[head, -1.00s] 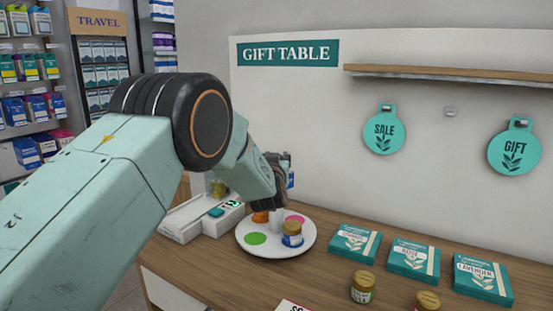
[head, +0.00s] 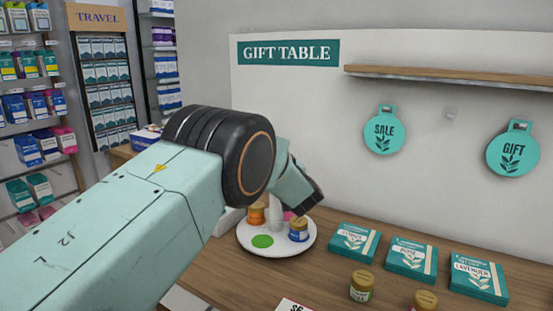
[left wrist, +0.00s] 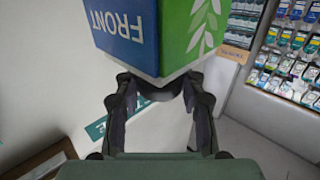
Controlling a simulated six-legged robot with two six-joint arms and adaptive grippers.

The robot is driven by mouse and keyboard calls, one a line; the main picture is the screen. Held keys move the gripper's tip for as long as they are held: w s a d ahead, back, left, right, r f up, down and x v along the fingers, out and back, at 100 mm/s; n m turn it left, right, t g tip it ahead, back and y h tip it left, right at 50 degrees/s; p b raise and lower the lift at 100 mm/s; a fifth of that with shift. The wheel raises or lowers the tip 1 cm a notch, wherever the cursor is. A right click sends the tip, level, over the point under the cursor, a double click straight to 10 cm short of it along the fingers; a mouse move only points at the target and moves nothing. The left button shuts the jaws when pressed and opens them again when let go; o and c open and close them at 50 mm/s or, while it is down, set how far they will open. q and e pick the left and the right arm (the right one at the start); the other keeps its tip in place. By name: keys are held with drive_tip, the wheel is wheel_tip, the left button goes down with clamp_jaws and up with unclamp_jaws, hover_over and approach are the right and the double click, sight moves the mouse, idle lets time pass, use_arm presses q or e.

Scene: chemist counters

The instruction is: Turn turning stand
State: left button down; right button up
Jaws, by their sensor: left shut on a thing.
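The turning stand (head: 283,249) is a white round plate on the wooden counter. It has a green spot (head: 262,241), a partly hidden pink spot (head: 289,215) and a pale centre post (head: 276,217). An orange jar (head: 257,213) stands at its back left and a blue jar (head: 299,231) at its right. My left gripper (head: 312,203) is over the stand, largely hidden by its own arm in the head view. In the left wrist view its fingers (left wrist: 157,95) close on a dark round part (left wrist: 157,84) beneath a blue and green box marked FRONT (left wrist: 150,35). My right gripper is out of view.
Three teal boxes (head: 354,242) lie right of the stand. Two gold-lidded jars (head: 361,287) stand in front of them. A wall shelf (head: 450,75) and two hanging tags (head: 384,130) are behind. Stocked racks (head: 101,90) stand at left.

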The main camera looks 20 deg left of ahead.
use_arm(q)
drive_tip(key=shift+r, duration=0.1)
idle(0.3)
drive_tip(key=c, duration=0.8)
unclamp_jaws()
drive_tip(key=v, duration=0.7)
drive_tip(key=shift+s+d, duration=0.2)
